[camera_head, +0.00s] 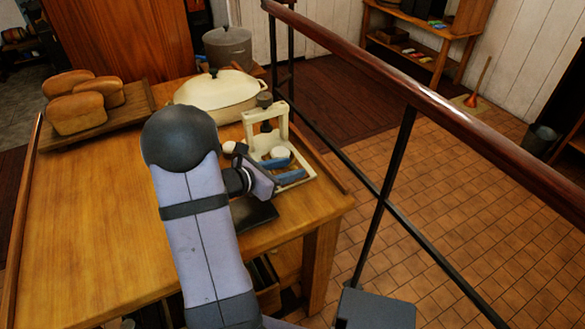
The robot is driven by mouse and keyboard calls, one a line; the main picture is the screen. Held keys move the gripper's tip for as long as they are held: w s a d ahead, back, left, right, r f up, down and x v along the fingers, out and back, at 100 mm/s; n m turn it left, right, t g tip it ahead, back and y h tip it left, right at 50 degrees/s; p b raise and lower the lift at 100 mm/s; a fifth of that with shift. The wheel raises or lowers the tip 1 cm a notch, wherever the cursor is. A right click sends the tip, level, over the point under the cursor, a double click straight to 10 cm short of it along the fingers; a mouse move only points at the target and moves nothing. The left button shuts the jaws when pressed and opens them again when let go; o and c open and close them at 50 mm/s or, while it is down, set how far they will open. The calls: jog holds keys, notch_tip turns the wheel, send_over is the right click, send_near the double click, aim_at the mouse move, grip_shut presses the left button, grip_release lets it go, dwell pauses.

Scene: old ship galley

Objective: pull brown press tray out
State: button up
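A cream press (283,112) with an upright frame and a dark screw knob on top stands near the right edge of the wooden table. My gripper (293,166) is at the press's base, coming from the left. Its two blue fingers are apart, and I see nothing clearly held between them. A small white round piece (281,152) shows just beyond the fingers. A dark flat slab (262,217) lies on the table below my wrist, partly hidden by my arm.
A cream lidded dish (222,90) stands close behind the press, with a grey pot (228,46) farther back. Bread loaves (80,110) sit on a wooden board at the back left. The table's left half is clear. A railing (405,135) runs along the right.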

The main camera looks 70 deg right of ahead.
jog(key=shift+b+v, duration=0.3)
jog(key=shift+v, duration=2.4)
jog(key=shift+a, duration=0.15)
jog(key=w+a+m+y+p, duration=0.1)
jog(key=w+a, duration=0.1)
jog(key=a, duration=0.3)
jog(key=w+a+m+t+y+p, duration=0.1)
jog(key=w+a+m, duration=0.1)
jog(key=a, duration=0.3)
jog(key=w+a+m+t+y+p, duration=0.1)
jog(key=w+a+m+y, duration=0.1)
jog(key=w+a, duration=0.2)
jog(key=shift+w+a+f, duration=0.1)
jog(key=shift+a+f, duration=0.2)
jog(key=shift+a, duration=0.1)
jog(key=a+m+y, duration=0.1)
jog(key=a, duration=0.3)
jog(key=w+a+m+t+y+p, duration=0.1)
jog(key=a, duration=0.4)
jog(key=w+a+f+m+t+y, duration=0.1)
jog(key=a, duration=0.3)
jog(key=shift+w+a+y+p, duration=0.15)
jog(key=shift+w+y+p, duration=0.15)
jog(key=shift+p, duration=0.1)
jog(key=a+m+t+y+p, duration=0.1)
jog(key=a+m+y, duration=0.3)
jog(key=a, duration=1.1)
jog(key=shift+w+a+r+t, duration=0.25)
jog(key=shift+w+a+t, duration=0.1)
jog(key=shift+t, duration=0.45)
